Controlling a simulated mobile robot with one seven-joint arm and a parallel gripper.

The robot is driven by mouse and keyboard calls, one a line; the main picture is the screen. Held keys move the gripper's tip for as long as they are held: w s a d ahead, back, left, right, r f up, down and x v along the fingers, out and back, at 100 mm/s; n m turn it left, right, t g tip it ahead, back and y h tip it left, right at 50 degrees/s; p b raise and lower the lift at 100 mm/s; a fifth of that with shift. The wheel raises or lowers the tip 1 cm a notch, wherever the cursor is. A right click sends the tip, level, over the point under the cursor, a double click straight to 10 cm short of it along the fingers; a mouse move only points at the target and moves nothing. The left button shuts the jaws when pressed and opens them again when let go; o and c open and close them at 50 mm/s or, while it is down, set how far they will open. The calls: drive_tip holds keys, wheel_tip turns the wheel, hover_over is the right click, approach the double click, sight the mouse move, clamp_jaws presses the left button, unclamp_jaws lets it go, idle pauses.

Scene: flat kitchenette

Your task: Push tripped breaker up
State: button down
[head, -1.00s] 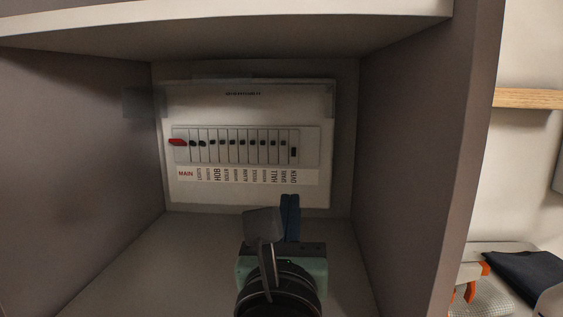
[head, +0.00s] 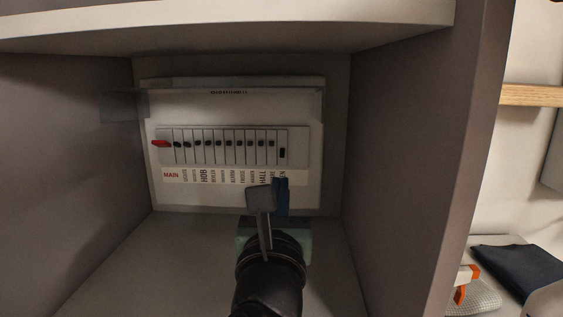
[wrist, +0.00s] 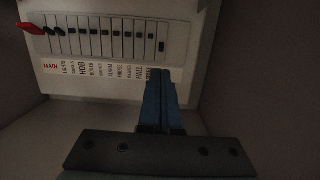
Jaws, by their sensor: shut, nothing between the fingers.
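The breaker panel (head: 230,190) is a white board on the back wall of a cupboard, with a row of black switches above a label strip. The rightmost breaker (head: 283,153) has its switch lower than the others; it also shows in the wrist view (wrist: 162,46). The red main switch (head: 161,143) is at the left end. My gripper (head: 281,184) is shut and empty, its blue fingers below the rightmost breaker in the picture. In the wrist view the fingertips (wrist: 165,76) cover the last label under that breaker. I cannot tell whether they touch the panel.
Cupboard side walls (head: 400,150) stand close on the left and right, with a shelf edge (head: 220,15) above. The cupboard floor (head: 150,260) is clear. Outside at right lie a dark cloth (head: 520,268) and an orange-handled item (head: 465,280).

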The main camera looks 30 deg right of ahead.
sight(282, 161)
drive_tip(key=p+x, duration=0.2)
drive_tip(key=x, duration=0.3)
drive_tip(key=shift+w+d, duration=0.2)
drive_tip(key=shift+w, duration=0.05)
drive_tip(key=shift+r+p, duration=0.25)
drive_tip(key=shift+p, duration=0.2)
drive_tip(key=shift+s+a+r+g+y+p, duration=0.1)
drive_tip(key=shift+s+a+g+y+p, duration=0.1)
drive_tip(key=shift+g+y+p, duration=0.4)
